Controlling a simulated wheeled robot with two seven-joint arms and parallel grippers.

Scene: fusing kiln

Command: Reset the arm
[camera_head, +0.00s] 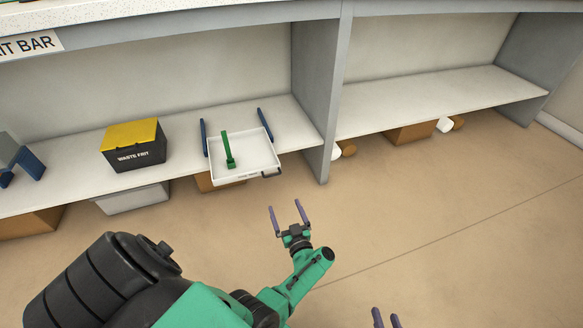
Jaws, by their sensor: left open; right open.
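My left gripper (285,204) is in the middle of the view, at the end of my green and black arm. Its two dark fingers are spread and nothing is between them. It is over the floor, in front of the shelf and apart from it. My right gripper (386,313) shows only as two fingertips at the bottom edge. They stand apart with nothing seen between them, and the rest of that gripper and arm is out of view.
A white tray (258,150) holding a green tool (229,152) sits at the shelf's front edge, between dark blue bars. A yellow-lidded black waste frit box (136,155) stands left of it. Boxes and rolls sit under the shelf (420,103). The floor (460,220) at right is clear.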

